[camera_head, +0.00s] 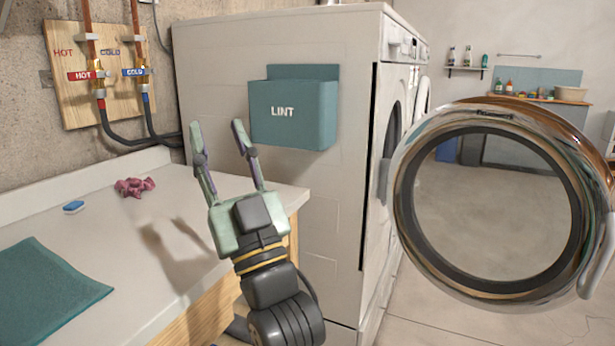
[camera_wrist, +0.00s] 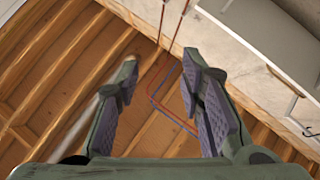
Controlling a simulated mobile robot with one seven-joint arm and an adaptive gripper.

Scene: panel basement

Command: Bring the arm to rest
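My gripper (camera_head: 216,138) is raised above the right part of the counter, fingers pointing up, in front of the washer's side panel. Its two fingers are spread apart with nothing between them. In the wrist view my gripper (camera_wrist: 160,75) is also open and empty, with wooden ceiling joists and red and blue pipes beyond it. My arm reaches up from the bottom of the head view.
A teal LINT bin (camera_head: 293,112) hangs on the washer side (camera_head: 215,60), close to my gripper. The round washer door (camera_head: 404,205) stands open at right. The counter (camera_head: 120,225) holds a teal cloth (camera_head: 45,290), pink scrunchie (camera_head: 134,187) and small blue-white block (camera_head: 74,207).

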